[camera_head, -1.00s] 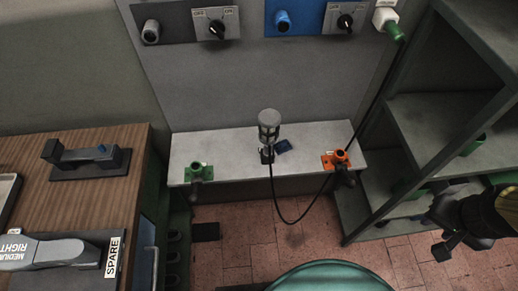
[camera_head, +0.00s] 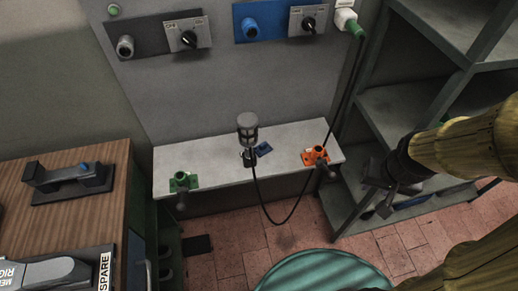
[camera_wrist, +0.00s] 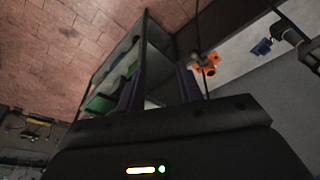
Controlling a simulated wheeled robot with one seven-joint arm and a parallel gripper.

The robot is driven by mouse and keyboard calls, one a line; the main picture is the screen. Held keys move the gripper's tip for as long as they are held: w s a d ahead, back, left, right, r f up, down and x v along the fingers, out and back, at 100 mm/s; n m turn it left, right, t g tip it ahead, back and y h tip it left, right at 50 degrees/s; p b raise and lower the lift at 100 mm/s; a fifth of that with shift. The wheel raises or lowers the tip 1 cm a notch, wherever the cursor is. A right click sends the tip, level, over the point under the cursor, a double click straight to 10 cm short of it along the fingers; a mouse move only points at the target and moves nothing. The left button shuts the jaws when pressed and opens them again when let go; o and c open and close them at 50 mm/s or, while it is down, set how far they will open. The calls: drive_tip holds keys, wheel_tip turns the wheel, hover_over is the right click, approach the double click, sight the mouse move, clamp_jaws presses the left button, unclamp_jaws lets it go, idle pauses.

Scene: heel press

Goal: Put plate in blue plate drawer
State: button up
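My gripper (camera_head: 374,190) is at the right of the head view, in front of the shelf rack. Its two fingers stand apart in the wrist view (camera_wrist: 160,75), with nothing seen between them. A small blue flat piece (camera_head: 263,149) lies on the grey bench beside the lamp-like device; it also shows in the wrist view (camera_wrist: 262,47). I cannot tell if it is the plate. Something blue (camera_head: 410,202) shows low in the rack, partly hidden behind my gripper. I cannot tell if it is the blue plate drawer.
The grey bench (camera_head: 225,172) carries a green fitting (camera_head: 183,181), an orange fitting (camera_head: 315,155) and a device (camera_head: 247,128) with a hanging black cable. The grey rack (camera_head: 405,105) stands at right. A wooden table (camera_head: 60,215) is at left. A round green top (camera_head: 325,272) is in front.

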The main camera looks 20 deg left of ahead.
drive_tip(key=shift+o, duration=0.4)
drive_tip(key=o, duration=0.4)
drive_tip(key=shift+f, duration=0.1)
drive_tip(key=shift+c, duration=0.2)
drive_tip(key=shift+o, duration=0.6)
drive_tip(key=w+a+f+n+t+b, duration=0.1)
drive_tip(key=w+f+n, duration=0.2)
drive_tip(key=w+f, duration=0.2)
drive_tip(key=shift+w+a+f+t, duration=0.15)
drive_tip(key=shift+w+a+t, duration=0.25)
drive_tip(key=shift+w, duration=0.15)
drive_tip(key=w+a+f+n+t+y+b, duration=0.1)
drive_tip(key=a+f+n+y, duration=0.3)
drive_tip(key=a, duration=0.5)
drive_tip(key=w+a+f+n+t+y+b, duration=0.2)
drive_tip(key=w+a+f+n+y, duration=0.1)
drive_tip(key=a+f+y, duration=0.4)
drive_tip(key=a, duration=0.3)
drive_tip(key=shift+w+a+f+n+t, duration=0.2)
drive_tip(key=shift+w+f+n+t, duration=0.1)
drive_tip(key=shift+w+f+n, duration=0.1)
